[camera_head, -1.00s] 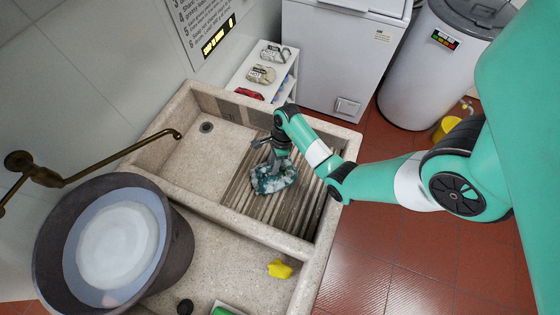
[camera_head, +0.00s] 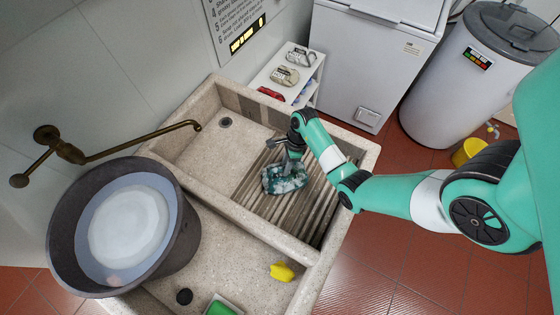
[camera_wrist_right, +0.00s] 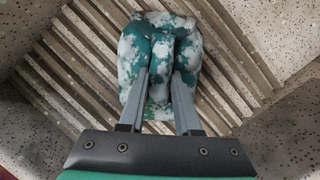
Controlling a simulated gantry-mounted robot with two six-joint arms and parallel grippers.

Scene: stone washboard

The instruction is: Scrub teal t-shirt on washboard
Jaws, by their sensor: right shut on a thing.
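The teal t-shirt (camera_head: 284,180) lies bunched up on the ribbed washboard (camera_head: 290,207), with white foam patches over it. It also shows in the right wrist view (camera_wrist_right: 133,52), where the washboard ribs (camera_wrist_right: 85,60) run diagonally under it. My right gripper (camera_head: 283,166) reaches down onto the t-shirt from above. In the right wrist view, its two fingers (camera_wrist_right: 160,85) are pressed around a fold of the cloth, shut on it. The underside of the t-shirt is hidden. My left gripper does not show.
The stone sink (camera_head: 222,240) surrounds the washboard. A yellow item (camera_head: 282,271) and a green block (camera_head: 221,308) sit at the front. A white shelf (camera_head: 314,72) stands behind.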

